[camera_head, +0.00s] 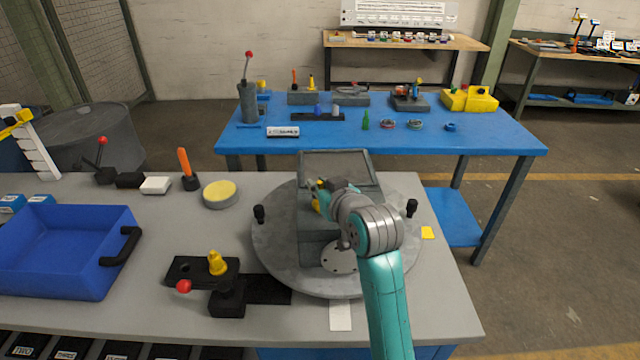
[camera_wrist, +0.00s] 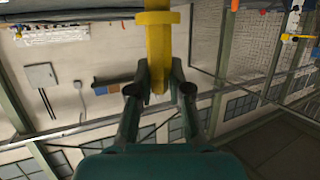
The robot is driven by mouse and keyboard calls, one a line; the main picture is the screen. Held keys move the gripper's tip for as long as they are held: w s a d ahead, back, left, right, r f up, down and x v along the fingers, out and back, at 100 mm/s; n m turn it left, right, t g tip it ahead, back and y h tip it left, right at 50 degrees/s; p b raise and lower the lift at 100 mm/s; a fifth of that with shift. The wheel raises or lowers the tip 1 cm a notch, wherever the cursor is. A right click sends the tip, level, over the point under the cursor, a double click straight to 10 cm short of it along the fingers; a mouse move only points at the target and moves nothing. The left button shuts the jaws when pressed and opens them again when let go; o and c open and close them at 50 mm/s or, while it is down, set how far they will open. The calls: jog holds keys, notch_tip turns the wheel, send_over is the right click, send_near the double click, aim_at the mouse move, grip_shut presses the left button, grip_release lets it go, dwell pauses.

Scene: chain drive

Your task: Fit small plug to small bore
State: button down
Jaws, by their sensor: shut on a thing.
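My gripper (camera_wrist: 159,88) is shut on a yellow plug (camera_wrist: 157,45) with a wider collar, seen in the wrist view. In the head view my gripper (camera_head: 322,188) is at the left side of the grey housing (camera_head: 318,252) on the round turntable, and a little of the yellow plug (camera_head: 316,205) shows there. My wrist hides much of the housing. The small bore cannot be made out, and I cannot tell whether the plug touches the housing.
The round grey turntable (camera_head: 275,262) has black knobs at its sides. A black fixture (camera_head: 228,296) with a yellow piece (camera_head: 217,263) and red-knobbed lever stands left of it. A blue bin (camera_head: 65,250), a yellow-topped disc (camera_head: 220,194) and an orange-handled tool (camera_head: 186,165) are further left.

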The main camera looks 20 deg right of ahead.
jog(key=shift+f, duration=0.65)
jog(key=c, duration=1)
grip_release()
jog(key=v, duration=1.2)
